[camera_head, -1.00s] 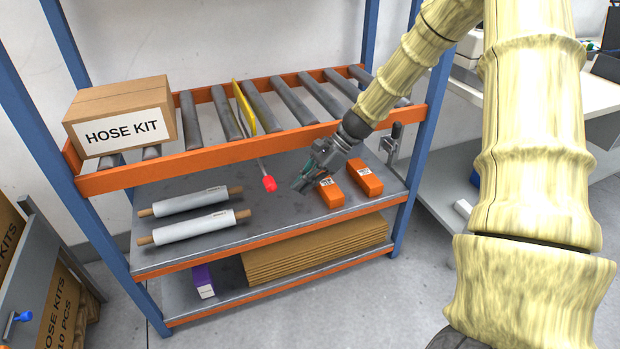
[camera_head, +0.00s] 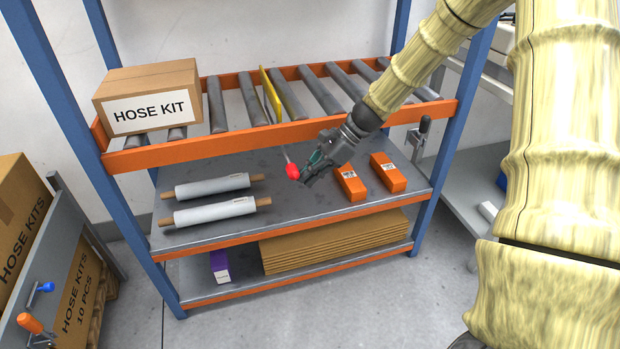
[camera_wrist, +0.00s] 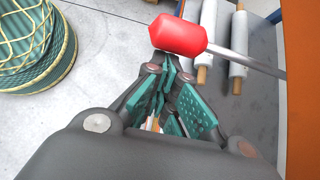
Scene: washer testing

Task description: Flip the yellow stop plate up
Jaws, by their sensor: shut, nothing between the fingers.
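The yellow stop plate (camera_head: 271,95) stands up between the rollers of the top shelf, to the right of the hose kit box. A thin metal lever runs down from it to a red knob (camera_head: 292,171), below the orange front rail. My gripper (camera_head: 308,178) is right beside the knob, on its right side. In the wrist view the red knob (camera_wrist: 178,36) is just beyond the fingertips, with its metal rod (camera_wrist: 245,62) going right. My gripper's teal-padded fingers (camera_wrist: 165,85) are shut with nothing between them. Whether they touch the knob cannot be told.
The roller shelf has an orange front rail (camera_head: 190,150). The hose kit box (camera_head: 150,97) sits at its left end. Two white rolls (camera_head: 213,186) and two orange boxes (camera_head: 388,172) lie on the shelf below. Flat cardboard (camera_head: 330,240) lies lower. Open floor is in front.

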